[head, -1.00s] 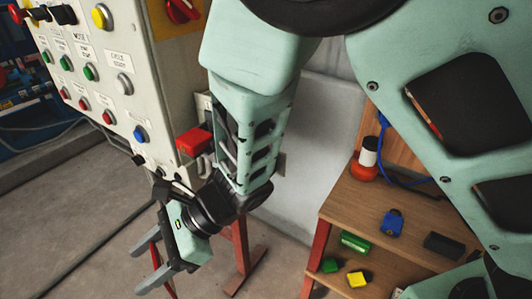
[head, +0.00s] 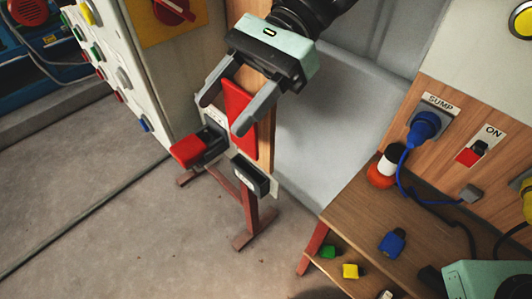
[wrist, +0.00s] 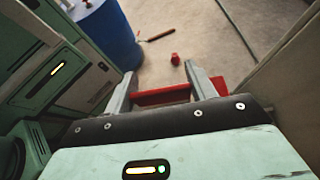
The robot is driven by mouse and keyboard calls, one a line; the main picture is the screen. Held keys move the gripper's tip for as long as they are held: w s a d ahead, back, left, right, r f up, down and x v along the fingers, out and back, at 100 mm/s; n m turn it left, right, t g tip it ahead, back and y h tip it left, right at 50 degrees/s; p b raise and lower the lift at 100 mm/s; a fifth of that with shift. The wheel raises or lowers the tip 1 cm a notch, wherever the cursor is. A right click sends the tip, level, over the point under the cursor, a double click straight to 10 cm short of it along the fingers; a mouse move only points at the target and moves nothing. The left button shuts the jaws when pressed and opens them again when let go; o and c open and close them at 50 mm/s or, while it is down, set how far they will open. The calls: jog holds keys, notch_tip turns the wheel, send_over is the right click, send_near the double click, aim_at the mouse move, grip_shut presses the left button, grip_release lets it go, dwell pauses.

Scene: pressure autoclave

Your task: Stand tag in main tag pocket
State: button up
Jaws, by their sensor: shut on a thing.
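My gripper (head: 222,116) is shut on a flat red tag (head: 238,102), which sits between its two fingers in front of the wooden post. In the wrist view the tag (wrist: 162,95) shows as a red strip between the fingers (wrist: 160,84). A small black pocket with a pale label (head: 250,177) is on the post below the tag. The tag is above this pocket and apart from it. I cannot read the label or tell whether this is the main tag pocket.
A red lever on a black box (head: 188,150) juts out left of the post. The button panel (head: 98,50) stands at left. In the wrist view a blue drum (wrist: 107,35) stands near.

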notch_tip(320, 180, down, 10)
jog(key=p, duration=0.2)
jog(key=shift+r+p, duration=0.15)
jog(key=shift+p, duration=0.2)
jog(key=o, duration=0.6)
jog(key=shift+d, duration=0.1)
jog(key=shift+o, duration=0.6)
jog(key=b+v, duration=0.4)
jog(key=v, duration=0.8)
